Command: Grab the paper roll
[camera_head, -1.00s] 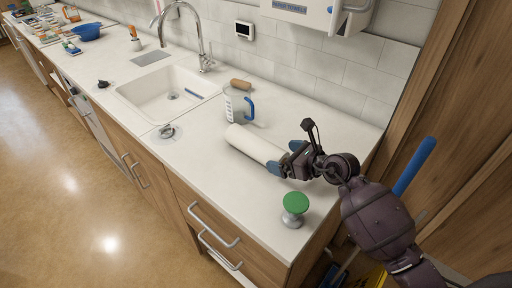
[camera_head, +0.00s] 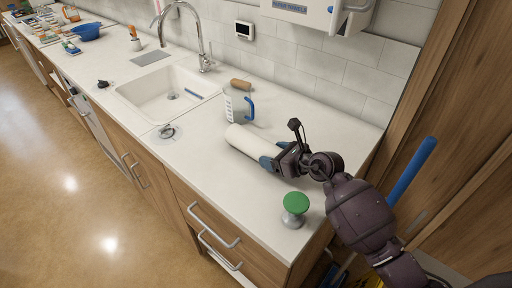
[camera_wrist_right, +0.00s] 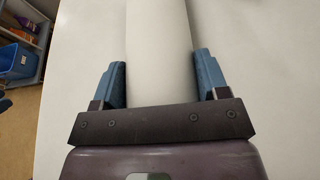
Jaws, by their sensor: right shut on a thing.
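The white paper roll (camera_head: 246,142) lies on its side on the white counter in the head view. My right gripper (camera_head: 274,159) has its blue fingers on either side of the roll's near right end and is shut on it. In the right wrist view the roll (camera_wrist_right: 158,45) runs up from between the two blue fingertips (camera_wrist_right: 159,78). The roll still appears to rest on the counter. My left gripper is not in view.
A clear measuring jug with a blue handle (camera_head: 238,105) stands just behind the roll. A green-topped metal object (camera_head: 295,208) stands near the counter's front edge. The sink (camera_head: 168,93) is to the left. A blue pole (camera_head: 412,170) stands at the right.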

